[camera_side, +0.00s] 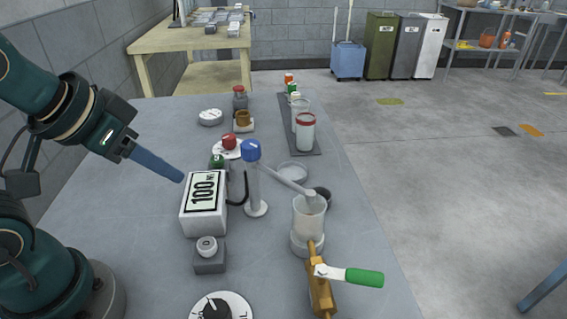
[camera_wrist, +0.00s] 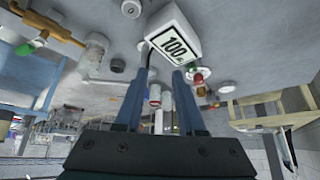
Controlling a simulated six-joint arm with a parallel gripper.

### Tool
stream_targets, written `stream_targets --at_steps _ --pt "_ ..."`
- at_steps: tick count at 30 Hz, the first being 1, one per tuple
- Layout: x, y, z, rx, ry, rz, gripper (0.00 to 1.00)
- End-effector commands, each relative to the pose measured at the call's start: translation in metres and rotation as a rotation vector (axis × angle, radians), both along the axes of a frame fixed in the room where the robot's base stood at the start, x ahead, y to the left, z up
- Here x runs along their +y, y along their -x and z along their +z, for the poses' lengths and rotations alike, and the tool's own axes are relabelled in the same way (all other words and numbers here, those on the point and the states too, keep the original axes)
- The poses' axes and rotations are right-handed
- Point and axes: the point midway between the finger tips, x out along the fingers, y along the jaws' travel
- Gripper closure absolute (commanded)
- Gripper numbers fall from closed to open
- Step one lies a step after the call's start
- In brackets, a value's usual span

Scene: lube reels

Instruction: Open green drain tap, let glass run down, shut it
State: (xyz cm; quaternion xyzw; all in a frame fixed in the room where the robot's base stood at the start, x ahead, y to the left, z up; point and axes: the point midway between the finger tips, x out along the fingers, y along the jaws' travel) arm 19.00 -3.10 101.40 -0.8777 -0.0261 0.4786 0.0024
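The drain tap's green handle (camera_side: 364,278) sits on a white lever at the front right of the bench, pointing right, crosswise to its brass body (camera_side: 319,290). It also shows at the upper left of the wrist view (camera_wrist: 27,47). The clear glass (camera_side: 308,222) stands upright behind the brass body; its liquid level is hard to tell. My gripper (camera_side: 181,179) is well left of the tap, above the bench near the display box. In the wrist view my gripper (camera_wrist: 159,73) has its two blue fingers apart with nothing held between them.
A white display box (camera_side: 203,203) reading 100 stands between my gripper and the glass. A blue-topped post (camera_side: 252,170) has a spout reaching over the glass. A knob box (camera_side: 208,255) and a dial (camera_side: 218,308) are in front. Jars stand on a dark strip (camera_side: 316,149) behind.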

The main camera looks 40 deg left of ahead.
Motion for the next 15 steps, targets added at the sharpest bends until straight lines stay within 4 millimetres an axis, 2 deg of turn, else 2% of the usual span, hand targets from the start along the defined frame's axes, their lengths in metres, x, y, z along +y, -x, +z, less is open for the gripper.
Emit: stream_targets --at_steps 6,15 --pt "0.004 -0.025 0.005 -0.066 -0.015 0.019 0.62" --pt "0.005 -0.037 0.008 -0.100 -0.019 0.026 0.62"
